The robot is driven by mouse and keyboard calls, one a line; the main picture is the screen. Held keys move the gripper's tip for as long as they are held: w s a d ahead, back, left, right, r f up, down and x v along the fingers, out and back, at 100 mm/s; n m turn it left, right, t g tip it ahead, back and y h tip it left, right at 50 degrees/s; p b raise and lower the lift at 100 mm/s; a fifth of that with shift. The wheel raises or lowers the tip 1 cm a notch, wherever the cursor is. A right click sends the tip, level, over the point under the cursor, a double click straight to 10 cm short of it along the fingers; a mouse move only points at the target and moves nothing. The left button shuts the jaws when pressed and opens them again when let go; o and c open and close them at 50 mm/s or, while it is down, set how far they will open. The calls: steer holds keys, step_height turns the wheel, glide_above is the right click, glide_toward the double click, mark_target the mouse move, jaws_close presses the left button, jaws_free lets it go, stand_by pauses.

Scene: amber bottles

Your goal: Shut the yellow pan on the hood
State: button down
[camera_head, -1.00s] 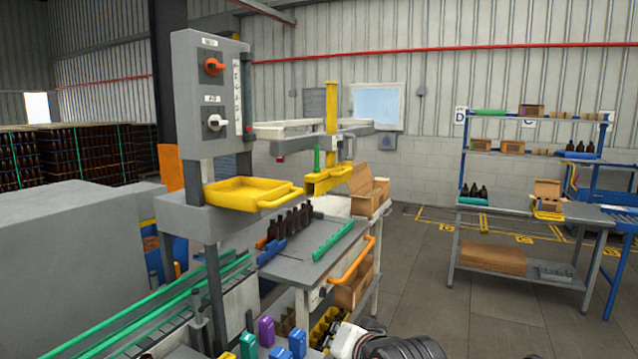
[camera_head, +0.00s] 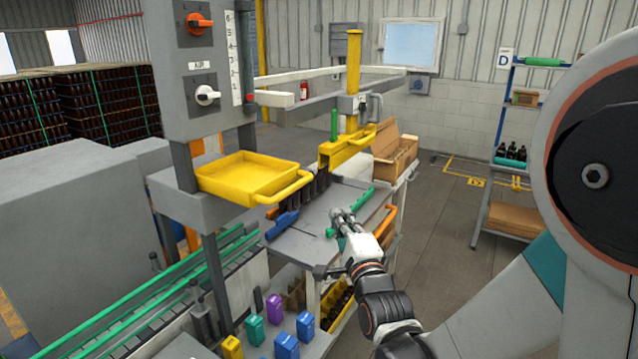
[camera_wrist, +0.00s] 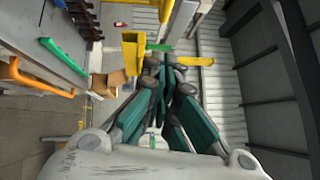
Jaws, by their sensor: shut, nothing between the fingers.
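The yellow pan (camera_head: 245,178) is a shallow open tray with a yellow bar handle (camera_head: 288,190) at its right front. It sits on the grey shelf of the hood (camera_head: 190,205), below the panel with the knobs, and juts out towards the front. My gripper (camera_head: 338,215) is shut and empty. In the head view it is to the right of the pan and lower in the picture, apart from the handle, over the grey bench. The wrist view shows its closed dark green fingers (camera_wrist: 170,65); I cannot make out the pan for sure there.
The grey bench (camera_head: 320,235) carries dark bottles, a blue piece (camera_head: 282,225) and a green bar (camera_head: 362,200). An open cardboard box (camera_head: 393,155) stands behind. Coloured bins (camera_head: 287,345) are low in front.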

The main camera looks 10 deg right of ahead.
steer(key=w+a+r+p, duration=0.1)
steer(key=w+a, duration=0.3)
steer(key=w, duration=0.7)
steer(key=shift+w+r, duration=0.15)
steer(key=shift+r, duration=0.35)
steer(key=shift+w+a, duration=0.1)
steer(key=shift+a, duration=0.1)
